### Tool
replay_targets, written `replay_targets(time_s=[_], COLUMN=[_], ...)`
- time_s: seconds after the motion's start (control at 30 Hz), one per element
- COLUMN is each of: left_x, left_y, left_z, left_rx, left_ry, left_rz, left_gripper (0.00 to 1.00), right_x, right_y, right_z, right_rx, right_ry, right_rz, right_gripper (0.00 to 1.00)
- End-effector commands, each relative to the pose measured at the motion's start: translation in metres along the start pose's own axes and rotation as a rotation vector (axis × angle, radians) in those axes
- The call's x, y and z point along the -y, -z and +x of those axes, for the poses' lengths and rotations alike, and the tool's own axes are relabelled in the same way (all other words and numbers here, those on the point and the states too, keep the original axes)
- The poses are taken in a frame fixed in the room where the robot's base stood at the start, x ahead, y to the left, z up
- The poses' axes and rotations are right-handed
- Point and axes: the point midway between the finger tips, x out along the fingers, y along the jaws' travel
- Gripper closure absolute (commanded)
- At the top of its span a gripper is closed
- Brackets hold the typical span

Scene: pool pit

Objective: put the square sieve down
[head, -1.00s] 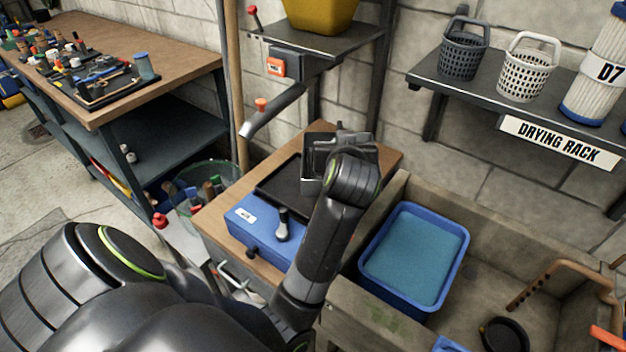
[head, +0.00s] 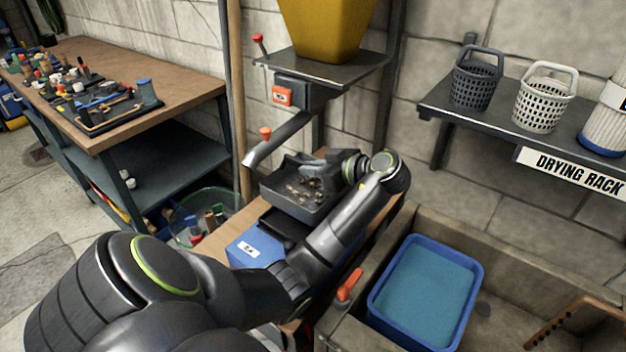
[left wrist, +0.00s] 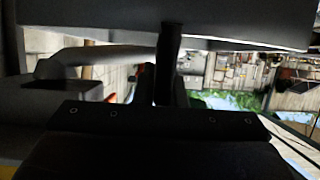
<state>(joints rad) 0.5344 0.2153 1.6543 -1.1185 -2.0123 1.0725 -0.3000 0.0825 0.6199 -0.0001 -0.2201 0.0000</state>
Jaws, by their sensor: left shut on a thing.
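The square sieve (head: 292,207) is a dark, square, shallow-walled box with brown and grey bits (head: 305,188) lying in it. It is held above the blue box (head: 252,250) and the black tray (head: 284,229) on the wooden bench, below the spout's level. My left gripper (head: 328,168) is shut on the sieve's far right side; its fingertips are hard to make out in the head view. In the left wrist view the sieve appears to be the dark band (left wrist: 240,18) across the top, with dark fingers (left wrist: 165,85) against it. My right gripper is not in view.
A grey spout (head: 280,138) hangs just behind the sieve, under a shelf with a yellow hopper (head: 325,25). A stone sink with a blue water tub (head: 425,290) is at right. A glass bin (head: 205,215) stands left of the bench. A red-handled tap (head: 349,285) stands at the sink's edge.

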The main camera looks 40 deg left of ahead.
Motion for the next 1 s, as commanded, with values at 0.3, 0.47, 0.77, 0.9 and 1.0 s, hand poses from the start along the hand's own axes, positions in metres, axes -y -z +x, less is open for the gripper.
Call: replay_targets(time_s=[0.3,0.47,0.77,0.9,1.0], left_x=[0.0,0.0,0.0,0.0,0.0], left_y=[-0.034,-0.06,-0.075,-0.075,-0.078], left_z=[0.014,0.024,0.03,0.03,0.031], left_rx=[0.0,0.0,-0.001,0.0,0.0], left_ry=[-0.003,-0.003,-0.004,-0.004,-0.004], left_rz=[0.001,0.005,0.0,0.0,0.001], left_gripper=[1.0,1.0,1.0,1.0,1.0], right_x=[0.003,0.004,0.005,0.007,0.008], right_y=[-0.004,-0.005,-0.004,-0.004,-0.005], right_z=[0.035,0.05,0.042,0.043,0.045], right_rx=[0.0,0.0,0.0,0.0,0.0], right_ry=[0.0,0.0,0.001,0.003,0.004], right_rz=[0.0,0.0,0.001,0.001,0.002], right_gripper=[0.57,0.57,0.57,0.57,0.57])
